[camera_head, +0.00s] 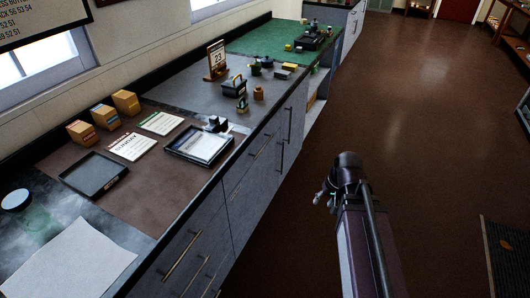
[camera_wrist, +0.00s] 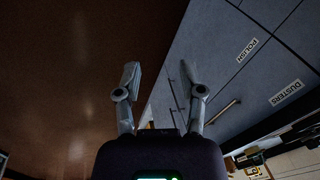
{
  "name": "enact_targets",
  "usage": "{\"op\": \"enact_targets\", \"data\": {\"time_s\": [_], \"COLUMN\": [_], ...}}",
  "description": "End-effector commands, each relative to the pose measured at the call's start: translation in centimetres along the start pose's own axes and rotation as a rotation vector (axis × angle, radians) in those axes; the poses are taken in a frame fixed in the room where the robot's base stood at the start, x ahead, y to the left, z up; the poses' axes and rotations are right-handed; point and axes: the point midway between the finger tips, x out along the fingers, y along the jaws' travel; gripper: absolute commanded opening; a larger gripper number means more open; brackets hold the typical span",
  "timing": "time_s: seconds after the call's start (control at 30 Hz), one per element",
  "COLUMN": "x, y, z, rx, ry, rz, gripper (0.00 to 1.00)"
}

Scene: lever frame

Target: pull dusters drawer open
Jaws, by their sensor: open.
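The dusters drawer (camera_wrist: 262,104) is at the right in the wrist view, a grey front with a white DUSTERS label (camera_wrist: 286,92). It looks shut, flush with its neighbours. A slim bar handle (camera_wrist: 222,112) shows near the label, to the right of my gripper. My gripper (camera_wrist: 160,84) is open and empty, its two fingers spread, apart from the handle. In the head view my gripper (camera_head: 324,197) hangs over the aisle, to the right of the grey cabinet fronts. The labels cannot be read in the head view.
A POLISH label (camera_wrist: 247,50) marks a neighbouring front. The long counter (camera_head: 160,185) carries a black tray (camera_head: 95,174), boxes, cards and a calendar (camera_head: 217,58). The brown floor (camera_head: 420,110) right of the cabinets is clear, with a dark mat (camera_head: 510,255) at the far right.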

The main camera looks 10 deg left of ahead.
Motion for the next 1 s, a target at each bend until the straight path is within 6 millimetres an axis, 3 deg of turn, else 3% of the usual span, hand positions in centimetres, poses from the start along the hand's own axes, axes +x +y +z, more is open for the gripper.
{"op": "enact_targets", "data": {"time_s": [0.03, 0.1, 0.4, 1.0], "x": [2.0, 3.4, 8.0, 13.7], "y": [-0.4, -1.3, -5.2, -10.5], "z": [-0.9, -2.0, -6.7, -16.1], "rx": [0.000, 0.003, 0.032, 0.190], "ry": [0.018, 0.045, 0.165, 0.387], "rz": [-0.040, -0.102, -0.368, -0.878], "gripper": [0.51, 0.51, 0.51, 0.51]}}
